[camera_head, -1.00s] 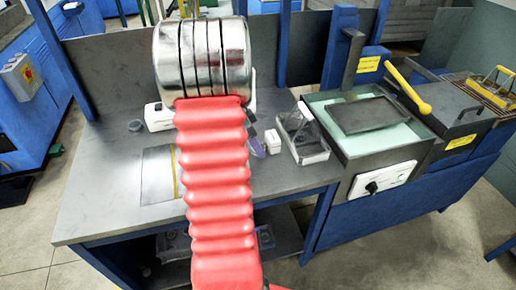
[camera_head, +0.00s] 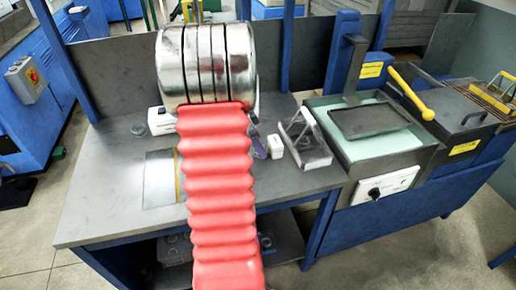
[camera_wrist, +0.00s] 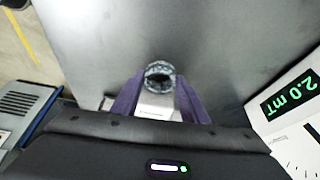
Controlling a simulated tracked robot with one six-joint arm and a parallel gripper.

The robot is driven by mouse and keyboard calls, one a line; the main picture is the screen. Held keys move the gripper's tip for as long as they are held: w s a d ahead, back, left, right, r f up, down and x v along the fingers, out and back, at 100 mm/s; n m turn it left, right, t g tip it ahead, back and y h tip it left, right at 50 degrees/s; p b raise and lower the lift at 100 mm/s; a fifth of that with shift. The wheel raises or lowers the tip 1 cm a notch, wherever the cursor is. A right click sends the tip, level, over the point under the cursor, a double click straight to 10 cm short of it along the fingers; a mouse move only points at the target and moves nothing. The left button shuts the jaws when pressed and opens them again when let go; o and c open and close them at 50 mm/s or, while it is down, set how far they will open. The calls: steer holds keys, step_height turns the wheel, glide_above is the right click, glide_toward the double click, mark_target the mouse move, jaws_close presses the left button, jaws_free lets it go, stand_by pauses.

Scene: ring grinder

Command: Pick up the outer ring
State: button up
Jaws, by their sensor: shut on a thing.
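The outer ring (camera_wrist: 160,70) shows in the wrist view as a small, shiny grey metal ring between the tips of my gripper's purple fingers. My gripper (camera_wrist: 158,90) is shut on it. A bare grey surface lies beyond the ring; I cannot tell how far the ring is from it.
A white meter (camera_wrist: 293,97) reading 2.0 mT lies right in the wrist view. In the head view, a small white block (camera_head: 275,146), a clear-sided case (camera_head: 306,145) and a tray machine (camera_head: 370,120) stand right of my arm. The bench (camera_head: 105,195) is clear at front left.

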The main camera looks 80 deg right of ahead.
step_height(320, 180, up, 9)
stand_by(0.4)
steer(key=shift+w, duration=0.15)
stand_by(0.4)
